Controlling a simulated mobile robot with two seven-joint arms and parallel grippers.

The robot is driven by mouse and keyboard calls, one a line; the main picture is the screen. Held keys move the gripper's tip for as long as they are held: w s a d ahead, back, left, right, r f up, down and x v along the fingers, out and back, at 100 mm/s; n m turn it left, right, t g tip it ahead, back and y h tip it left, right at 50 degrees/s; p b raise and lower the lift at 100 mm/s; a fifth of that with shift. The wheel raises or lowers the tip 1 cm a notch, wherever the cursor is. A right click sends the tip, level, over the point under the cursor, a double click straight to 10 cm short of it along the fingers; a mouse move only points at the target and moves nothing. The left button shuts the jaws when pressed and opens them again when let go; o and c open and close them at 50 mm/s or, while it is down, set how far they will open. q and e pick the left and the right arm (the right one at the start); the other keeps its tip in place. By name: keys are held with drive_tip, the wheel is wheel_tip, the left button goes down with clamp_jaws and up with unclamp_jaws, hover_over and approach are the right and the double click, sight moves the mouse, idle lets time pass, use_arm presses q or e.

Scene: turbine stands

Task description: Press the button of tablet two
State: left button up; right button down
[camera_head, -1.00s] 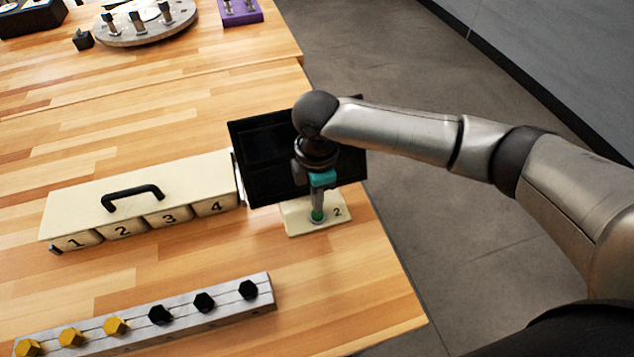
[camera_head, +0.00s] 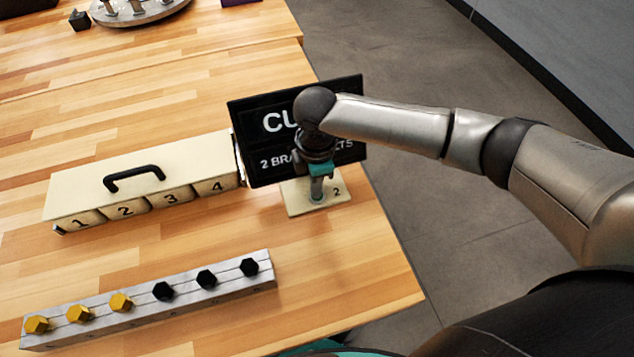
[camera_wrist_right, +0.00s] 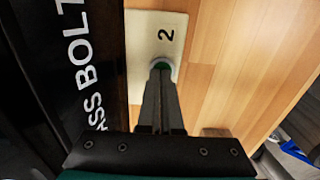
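Tablet two has a black screen (camera_head: 270,162) and a cream base plate (camera_head: 300,206) marked "2", at the right end of the table. The screen is lit with white text, partly covered by my arm; "CU" and "2 BRA" can be read. My right gripper (camera_head: 316,196) points down over the base plate with its fingers together. Nothing is held. My left gripper is not in view.
A cream box (camera_head: 95,190) with a black handle and drawers numbered 1 to 4 stands left of the tablet. A grey rail (camera_head: 230,271) with yellow and black hex bolts lies in front. The table's right edge is close to the tablet.

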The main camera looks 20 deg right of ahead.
drive_tip(key=shift+s+d+f, duration=0.1)
drive_tip(key=shift+s+f, duration=0.3)
drive_tip(key=shift+f, duration=0.25)
drive_tip(key=shift+w+r+p, duration=0.1)
drive_tip(key=shift+r+p, duration=0.5)
drive_tip(key=shift+p, duration=0.15)
drive_tip(key=r+p, duration=0.4)
drive_tip(key=shift+w+r+p, duration=0.25)
drive_tip(key=shift+p, duration=0.15)
wheel_tip(320, 180, up, 10)
drive_tip(key=shift+f, duration=0.25)
